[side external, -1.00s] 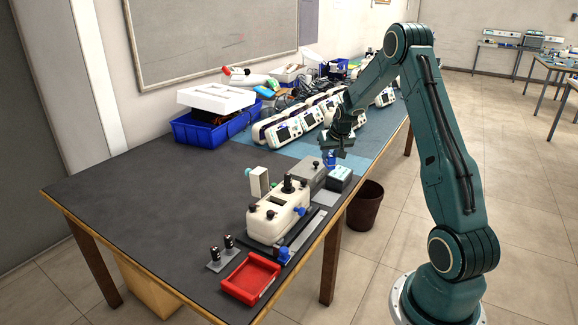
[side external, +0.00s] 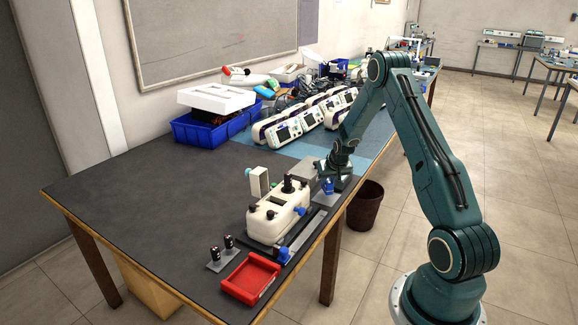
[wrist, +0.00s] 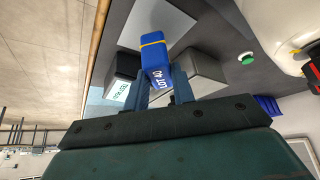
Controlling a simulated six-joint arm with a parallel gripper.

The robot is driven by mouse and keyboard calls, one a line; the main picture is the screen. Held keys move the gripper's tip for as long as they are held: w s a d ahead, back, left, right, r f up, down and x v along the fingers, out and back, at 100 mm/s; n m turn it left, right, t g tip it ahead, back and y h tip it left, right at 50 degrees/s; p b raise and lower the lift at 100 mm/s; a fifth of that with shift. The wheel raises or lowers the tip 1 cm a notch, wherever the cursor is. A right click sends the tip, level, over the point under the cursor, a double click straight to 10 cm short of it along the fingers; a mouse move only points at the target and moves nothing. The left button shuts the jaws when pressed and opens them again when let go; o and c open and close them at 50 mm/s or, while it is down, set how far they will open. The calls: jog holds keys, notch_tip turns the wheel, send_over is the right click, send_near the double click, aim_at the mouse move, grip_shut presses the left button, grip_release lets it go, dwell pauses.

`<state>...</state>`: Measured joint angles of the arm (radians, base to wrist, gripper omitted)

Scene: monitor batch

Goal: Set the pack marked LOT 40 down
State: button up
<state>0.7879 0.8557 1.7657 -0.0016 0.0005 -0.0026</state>
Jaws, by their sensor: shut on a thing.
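The blue pack (wrist: 155,58) shows its LOT 40 marking and a yellow band in the wrist view. My gripper (wrist: 161,82) is shut on it, one finger on each side. In the side view the pack (side external: 327,186) hangs under my gripper (side external: 335,170), low over the near right part of the bench. A flat grey plate (wrist: 165,20) lies beside or beneath the pack; I cannot tell whether they touch.
A dark box with a pale label (wrist: 118,90) and a grey box (wrist: 207,70) stand close on either side of the pack. A white fixture with black knobs (side external: 277,215) and a red tray (side external: 250,278) stand nearer. The bench's left part is clear.

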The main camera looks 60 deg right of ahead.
jog(key=shift+f, duration=1.25)
jog(key=shift+f, duration=0.1)
jog(key=o, duration=1)
jog(key=shift+s+a+r, duration=0.1)
jog(key=shift+a+r, duration=0.05)
jog(key=shift+r, duration=0.4)
jog(key=shift+v, duration=5.55)
